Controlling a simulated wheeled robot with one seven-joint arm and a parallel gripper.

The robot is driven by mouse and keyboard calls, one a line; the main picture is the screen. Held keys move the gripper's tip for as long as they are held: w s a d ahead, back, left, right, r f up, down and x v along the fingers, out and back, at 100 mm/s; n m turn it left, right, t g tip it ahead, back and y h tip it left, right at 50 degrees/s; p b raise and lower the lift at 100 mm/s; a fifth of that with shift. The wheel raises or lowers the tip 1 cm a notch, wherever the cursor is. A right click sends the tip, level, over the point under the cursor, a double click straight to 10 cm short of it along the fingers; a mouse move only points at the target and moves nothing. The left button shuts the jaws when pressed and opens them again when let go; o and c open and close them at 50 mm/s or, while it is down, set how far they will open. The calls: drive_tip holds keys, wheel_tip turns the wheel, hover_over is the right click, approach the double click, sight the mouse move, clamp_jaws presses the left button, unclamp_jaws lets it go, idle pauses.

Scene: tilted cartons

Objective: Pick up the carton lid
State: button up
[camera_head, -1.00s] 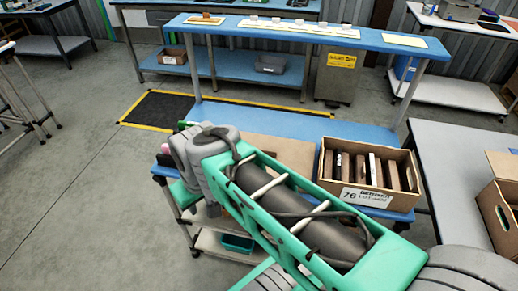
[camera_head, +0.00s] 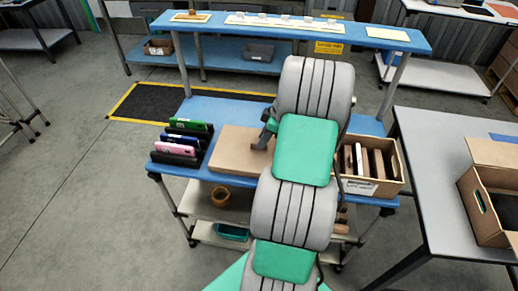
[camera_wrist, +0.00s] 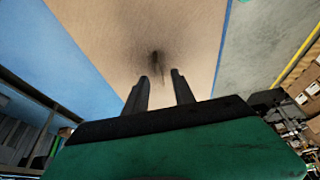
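The carton lid (camera_head: 232,154) is a flat tan cardboard piece lying on the blue table, left of the open carton. My arm hides its right part. In the wrist view the lid (camera_wrist: 150,25) fills the upper middle, with a dark shadow just beyond my fingertips. My gripper (camera_head: 262,142) is over the lid's right side in the head view. In the wrist view its two dark fingers (camera_wrist: 159,77) stand apart with nothing seen between them. I cannot tell whether the tips touch the lid.
An open carton (camera_head: 362,186) with upright brown and dark items stands to the right, partly behind my arm. A rack of coloured items (camera_head: 184,140) stands on the table's left. A raised blue shelf (camera_head: 215,24) runs behind. A grey table (camera_head: 435,160) with another carton (camera_head: 487,205) is at right.

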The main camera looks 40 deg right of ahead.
drive_tip(key=shift+x, duration=1.2)
drive_tip(key=shift+c, duration=0.4)
clamp_jaws()
